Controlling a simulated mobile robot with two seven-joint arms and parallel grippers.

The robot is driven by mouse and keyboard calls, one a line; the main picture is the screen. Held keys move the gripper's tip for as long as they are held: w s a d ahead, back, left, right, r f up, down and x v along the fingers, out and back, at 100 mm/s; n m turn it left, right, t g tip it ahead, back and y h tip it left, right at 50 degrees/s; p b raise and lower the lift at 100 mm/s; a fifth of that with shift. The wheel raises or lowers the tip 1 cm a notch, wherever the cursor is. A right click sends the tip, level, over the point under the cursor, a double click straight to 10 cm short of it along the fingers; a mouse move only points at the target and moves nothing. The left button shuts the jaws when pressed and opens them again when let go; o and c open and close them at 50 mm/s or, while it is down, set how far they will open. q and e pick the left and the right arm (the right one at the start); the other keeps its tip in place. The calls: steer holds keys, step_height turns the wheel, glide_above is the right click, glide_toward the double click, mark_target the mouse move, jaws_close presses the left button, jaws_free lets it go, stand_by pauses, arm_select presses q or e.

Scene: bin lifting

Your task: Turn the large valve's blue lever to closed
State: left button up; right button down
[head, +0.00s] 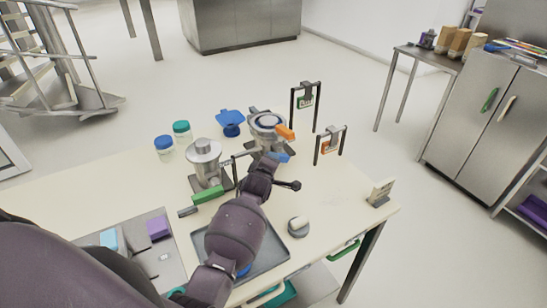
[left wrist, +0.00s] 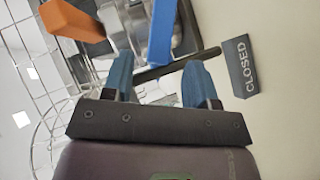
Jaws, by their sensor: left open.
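The large valve (head: 266,122) is a metal fitting at the far side of the cream table. Its blue lever (head: 280,157) shows just beyond my left gripper (head: 270,161) in the head view, and an orange handle (head: 285,132) is above it. In the left wrist view, the blue lever (left wrist: 162,30) lies beyond the fingertips, between their lines. A dark CLOSED plate (left wrist: 240,65) is right of the lever. The lever's pivot is unclear. My right gripper is not in view.
A metal pot-like fitting (head: 205,155) with a green handle (head: 208,195) stands left of my forearm. Two jars (head: 164,147) and a blue item (head: 230,121) are behind.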

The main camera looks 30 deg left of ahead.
arm_select(q)
steer(key=shift+b+x, duration=0.3)
steer(key=shift+x, duration=3.1)
jaws_close()
